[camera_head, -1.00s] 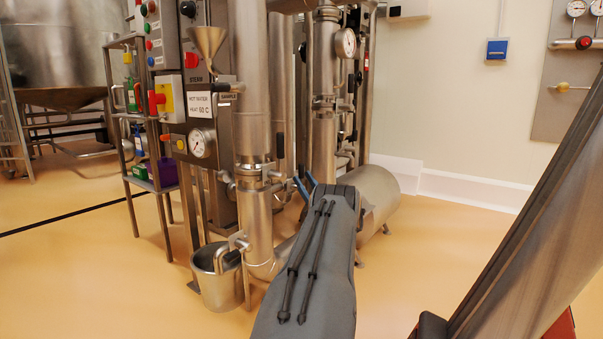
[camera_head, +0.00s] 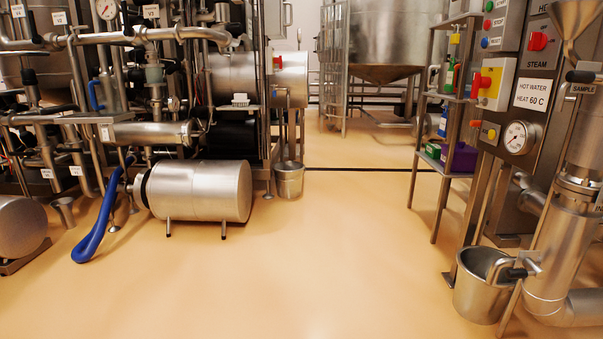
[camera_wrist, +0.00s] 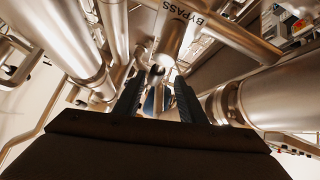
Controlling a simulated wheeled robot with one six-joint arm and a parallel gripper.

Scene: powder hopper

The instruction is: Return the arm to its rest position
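My gripper (camera_wrist: 157,88) shows in the wrist view as two dark ribbed fingers. They stand apart with a gap between them, and I see nothing held. Steel pipes, one marked BYPASS, lie beyond the fingertips, and a small blue patch shows between the fingers. I cannot tell how close the fingers are to the pipes. My arm and gripper do not show in the head view now.
In the head view, a steel bucket (camera_head: 481,296) stands by the hot water panel (camera_head: 530,95) at right. A rack (camera_head: 445,150) stands behind it. A steel tank (camera_head: 200,190) and blue hose (camera_head: 97,228) are at left. The middle floor is clear.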

